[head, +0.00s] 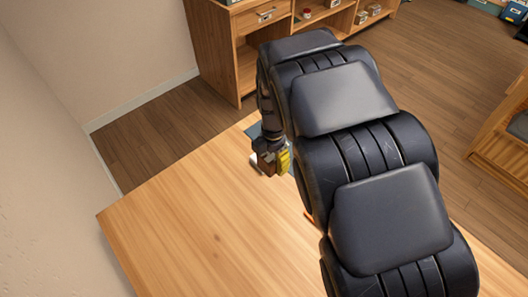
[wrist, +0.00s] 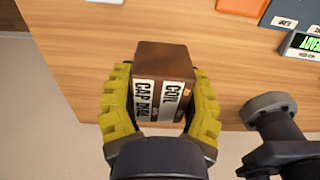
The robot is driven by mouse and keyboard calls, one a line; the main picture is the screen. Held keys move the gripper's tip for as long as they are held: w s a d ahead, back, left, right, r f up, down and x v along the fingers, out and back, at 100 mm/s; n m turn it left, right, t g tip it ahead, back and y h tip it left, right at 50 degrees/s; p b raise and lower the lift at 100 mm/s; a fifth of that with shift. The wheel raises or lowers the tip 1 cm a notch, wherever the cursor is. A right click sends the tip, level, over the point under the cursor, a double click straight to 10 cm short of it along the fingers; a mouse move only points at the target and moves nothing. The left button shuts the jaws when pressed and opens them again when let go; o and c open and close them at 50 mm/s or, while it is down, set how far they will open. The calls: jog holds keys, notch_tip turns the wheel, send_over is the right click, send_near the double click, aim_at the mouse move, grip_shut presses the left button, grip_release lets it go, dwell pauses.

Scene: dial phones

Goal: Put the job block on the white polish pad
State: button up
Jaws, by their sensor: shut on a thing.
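My gripper (wrist: 160,105) has yellow ridged fingers and is shut on a brown block with white lettered labels, the job block (wrist: 165,62). The block sits between the fingers, above the wooden table. In the head view my gripper (head: 271,163) and the brown block (head: 264,166) show small, left of my dark arm. A white flat piece (wrist: 105,1) is cut off at the top edge of the wrist view. It may be the white polish pad, but I cannot tell. A white patch (head: 256,158) also shows beside the gripper in the head view, partly hidden.
The wooden table (head: 190,220) is clear at its left and front. The wrist view shows an orange item (wrist: 240,6), a blue-grey panel (wrist: 285,12) and a dark box with a green display (wrist: 302,45) at upper right. My arm hides the table's right part.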

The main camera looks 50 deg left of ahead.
jog(key=w+a+f, duration=0.1)
jog(key=a+f, duration=0.1)
jog(key=w+a+f, duration=0.2)
jog(key=a, duration=0.1)
jog(key=w+a+f, duration=0.2)
jog(key=a+f, duration=0.1)
jog(key=shift+w+a+f, duration=0.25)
jog(key=shift+a+f, duration=0.25)
jog(key=shift+f, duration=0.25)
jog(key=shift+w+f, duration=0.1)
jog(key=shift+f, duration=1.45)
jog(key=shift+f, duration=0.1)
jog(key=o, duration=1.1)
notch_tip(320, 180, up, 12)
